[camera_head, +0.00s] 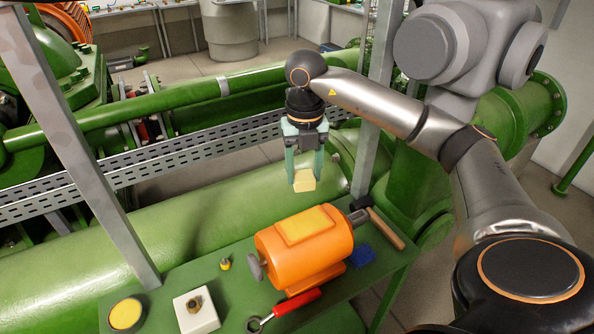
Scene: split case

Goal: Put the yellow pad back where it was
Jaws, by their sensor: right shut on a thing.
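My right gripper (304,172) points down in the upper middle of the head view. It is shut on a pale yellow block, the yellow pad (304,181), and holds it in the air above and behind the orange motor-like case (305,260). The pad is clear of the case. A flat yellow rectangle (305,226) lies on top of the case; I cannot tell if it is a marking or a separate piece. A round yellow disc (126,314) is at the green table's left front. My left gripper is not in view.
On the green table (235,300) are a white block with a brass fitting (197,309), a small yellow-tipped piece (225,264), a red-handled wrench (290,304), a hammer (386,228) and a blue patch (361,256). A grey post (75,140) rises at left. Green pipes run behind.

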